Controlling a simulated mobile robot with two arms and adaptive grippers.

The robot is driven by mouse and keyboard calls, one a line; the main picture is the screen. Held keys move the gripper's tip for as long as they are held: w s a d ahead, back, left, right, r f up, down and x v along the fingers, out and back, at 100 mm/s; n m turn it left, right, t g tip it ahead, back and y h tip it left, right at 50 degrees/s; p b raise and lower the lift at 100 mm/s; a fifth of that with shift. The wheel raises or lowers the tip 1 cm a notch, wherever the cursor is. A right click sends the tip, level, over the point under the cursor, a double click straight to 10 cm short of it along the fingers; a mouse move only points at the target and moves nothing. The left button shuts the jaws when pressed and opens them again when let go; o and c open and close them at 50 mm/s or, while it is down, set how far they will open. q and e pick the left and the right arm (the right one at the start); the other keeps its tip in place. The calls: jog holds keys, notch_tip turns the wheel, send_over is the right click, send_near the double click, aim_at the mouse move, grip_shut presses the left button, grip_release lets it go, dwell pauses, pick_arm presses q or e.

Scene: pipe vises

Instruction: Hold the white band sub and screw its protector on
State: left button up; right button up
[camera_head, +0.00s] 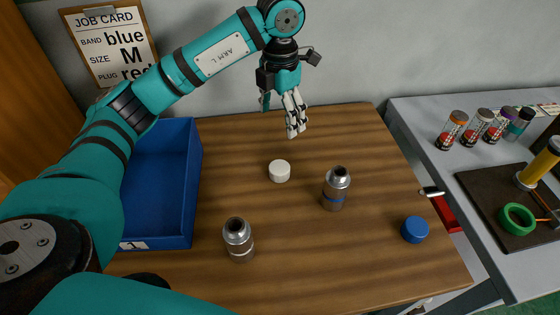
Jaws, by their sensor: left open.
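Two grey metal subs stand upright on the wooden table. The nearer sub (238,240) has a pale band low on its body that looks white. The other sub (336,189), right of centre, has a blue band. A white protector (279,171) lies on the table between and behind the subs. A blue protector (415,229) lies near the table's right side. My left gripper (295,127) is open and empty, pointing down above the back of the table, behind the white protector and apart from it. My right gripper is not in view.
A blue bin (193,190) labelled 1 stands at the table's left. A job card (110,45) on the wall reads band blue, size M, plug red. A grey bench (425,125) at right holds several capped jars and a dark mat (490,190). The table's back right is clear.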

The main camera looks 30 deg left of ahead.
pick_arm(q)
jog(key=p, duration=0.3)
send_over(280, 166)
notch_tip(280, 166, down, 11)
jog(key=shift+s+f, duration=0.1)
jog(key=shift+f, duration=0.55)
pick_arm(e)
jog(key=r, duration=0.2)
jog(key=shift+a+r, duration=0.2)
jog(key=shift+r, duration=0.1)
